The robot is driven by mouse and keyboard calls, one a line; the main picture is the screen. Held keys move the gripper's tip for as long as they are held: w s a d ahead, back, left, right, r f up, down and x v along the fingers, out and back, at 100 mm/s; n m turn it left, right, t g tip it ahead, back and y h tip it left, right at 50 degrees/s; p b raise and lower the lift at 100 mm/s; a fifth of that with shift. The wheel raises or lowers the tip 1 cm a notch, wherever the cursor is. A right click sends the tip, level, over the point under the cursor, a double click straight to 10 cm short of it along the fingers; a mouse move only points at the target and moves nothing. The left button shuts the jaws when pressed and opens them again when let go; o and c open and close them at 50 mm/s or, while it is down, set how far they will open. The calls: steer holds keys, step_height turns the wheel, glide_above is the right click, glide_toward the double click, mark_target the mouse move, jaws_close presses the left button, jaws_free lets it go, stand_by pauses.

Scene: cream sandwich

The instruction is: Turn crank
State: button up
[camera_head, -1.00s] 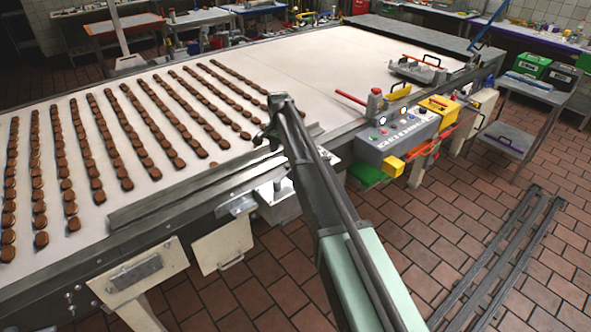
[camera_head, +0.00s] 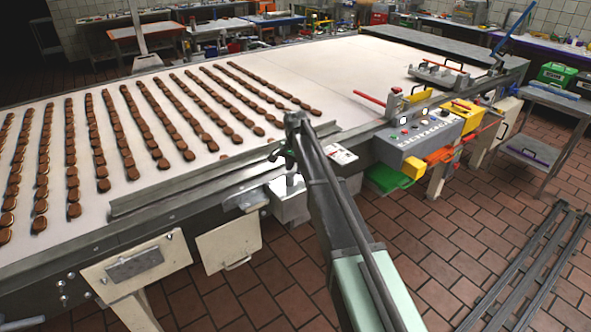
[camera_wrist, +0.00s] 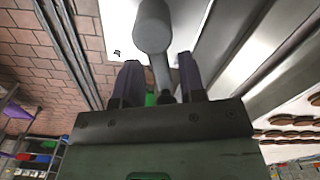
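In the wrist view, a grey crank with a rounded knob (camera_wrist: 153,27) and a thin arm lies between the two dark purple fingers of my gripper (camera_wrist: 160,72). The fingers are spread, with gaps beside the thin arm, so I see no firm hold on it. A white panel (camera_wrist: 115,25) shows behind the knob. In the head view, my gripper (camera_head: 283,157) is at the near edge of the conveyor (camera_head: 300,70), beside a small white panel (camera_head: 340,154). My arm covers much of this spot, and the crank cannot be made out there.
Rows of brown cream sandwiches (camera_head: 135,105) lie on the belt's left half. A metal rail (camera_head: 210,180) runs along its near edge. A grey control box (camera_head: 420,140) with red levers and a yellow box stands right of my arm. Floor rails (camera_head: 530,260) lie at lower right.

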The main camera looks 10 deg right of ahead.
jaws_close()
steer(key=shift+n, duration=0.3)
